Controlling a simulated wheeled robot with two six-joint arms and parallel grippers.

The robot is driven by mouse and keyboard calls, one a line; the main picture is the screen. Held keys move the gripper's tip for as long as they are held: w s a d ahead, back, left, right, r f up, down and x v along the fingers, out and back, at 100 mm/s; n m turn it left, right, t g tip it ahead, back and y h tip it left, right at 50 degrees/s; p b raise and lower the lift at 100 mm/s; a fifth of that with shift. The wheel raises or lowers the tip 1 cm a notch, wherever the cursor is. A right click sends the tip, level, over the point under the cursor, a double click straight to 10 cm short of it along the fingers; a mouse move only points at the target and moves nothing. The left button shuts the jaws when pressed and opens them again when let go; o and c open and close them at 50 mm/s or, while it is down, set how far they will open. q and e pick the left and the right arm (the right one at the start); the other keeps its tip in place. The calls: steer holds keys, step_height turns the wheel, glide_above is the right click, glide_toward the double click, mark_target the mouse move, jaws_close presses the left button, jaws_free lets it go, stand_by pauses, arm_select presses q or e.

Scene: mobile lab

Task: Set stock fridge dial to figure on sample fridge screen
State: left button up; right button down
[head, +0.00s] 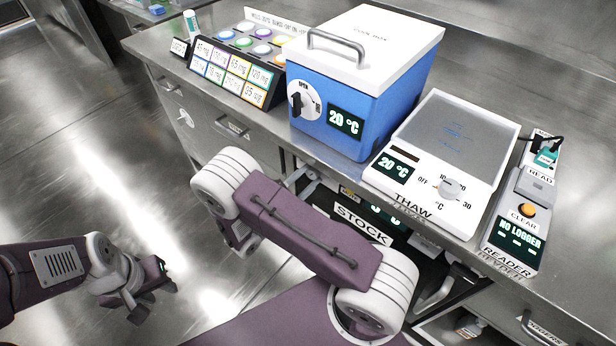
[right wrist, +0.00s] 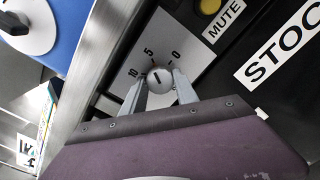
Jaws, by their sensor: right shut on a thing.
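The stock fridge front shows in the right wrist view, with a big STOCK label (right wrist: 283,45) on black. Its dial (right wrist: 158,86) is a round pale knob on a grey plate marked 0, 5 and 10. The knob's dark mark points roughly toward 5. My right gripper (right wrist: 159,90) is shut on the knob, one finger on each side. In the head view my own arm hides this gripper and dial; the STOCK label (head: 362,225) and part of a lit green screen (head: 385,214) show. The sample fridge screen is not identifiable. My left gripper (head: 150,298) hangs empty, fingers apart.
A yellow button marked MUTE (right wrist: 208,6) is close to the dial. Above, the steel counter (head: 350,165) holds a blue cool box (head: 350,100) reading 20 °C, a THAW plate (head: 455,140) and a logger reader (head: 520,225). The floor at left is clear.

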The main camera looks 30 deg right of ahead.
steer(key=shift+r+n+p, duration=0.15)
steer(key=shift+n+p, duration=0.8)
steer(key=shift+n, duration=0.15)
steer(key=n+p, duration=0.1)
steer(key=n, duration=0.1)
steer(key=shift+n+p, duration=0.3)
steer(key=shift+p, duration=0.05)
steer(key=n+p, duration=0.1)
steer(key=n, duration=0.2)
steer(key=shift+n+p, duration=0.3)
steer(key=shift+p, duration=0.1)
steer(key=shift+n+p, duration=0.55)
steer(key=shift+n, duration=1.05)
steer(key=shift+f, duration=0.2)
steer(key=c, duration=0.9)
jaws_free()
steer(key=shift+c, duration=0.2)
